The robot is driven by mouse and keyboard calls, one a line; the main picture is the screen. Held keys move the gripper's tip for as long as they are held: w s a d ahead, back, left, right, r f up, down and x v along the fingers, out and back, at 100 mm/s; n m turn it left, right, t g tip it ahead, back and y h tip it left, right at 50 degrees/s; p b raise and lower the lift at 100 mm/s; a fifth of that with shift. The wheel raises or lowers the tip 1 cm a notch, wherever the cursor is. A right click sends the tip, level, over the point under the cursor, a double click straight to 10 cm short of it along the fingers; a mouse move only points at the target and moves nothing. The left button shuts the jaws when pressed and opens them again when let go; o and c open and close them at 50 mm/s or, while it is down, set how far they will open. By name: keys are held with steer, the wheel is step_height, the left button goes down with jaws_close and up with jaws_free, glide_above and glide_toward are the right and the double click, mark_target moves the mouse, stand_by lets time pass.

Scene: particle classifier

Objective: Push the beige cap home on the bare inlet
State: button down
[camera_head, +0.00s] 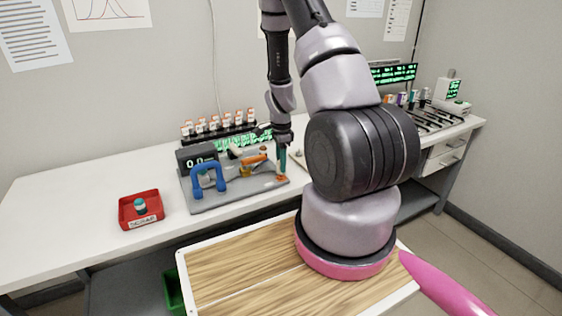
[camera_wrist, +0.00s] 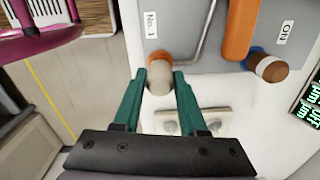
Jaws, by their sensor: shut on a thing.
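In the wrist view my gripper (camera_wrist: 160,82) has its teal fingers closed on the sides of a small beige cap (camera_wrist: 160,77). An orange-brown inlet end (camera_wrist: 158,58) shows just beyond the cap, beside the "No. 1" label. The cap lines up with it and appears to meet it; I cannot tell how far on it sits. In the head view my gripper (camera_head: 283,158) points down at the right end of the grey device (camera_head: 232,195); the cap is too small to make out there.
A blue handle (camera_head: 208,178) stands on the device. A red tray (camera_head: 126,215) lies left, and a vial rack (camera_head: 220,135) behind. The bench's left end is clear.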

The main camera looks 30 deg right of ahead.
steer(key=shift+f, duration=0.75)
steer(key=shift+c, duration=1.9)
jaws_free()
step_height(320, 180, up, 11)
steer(key=shift+f, duration=0.1)
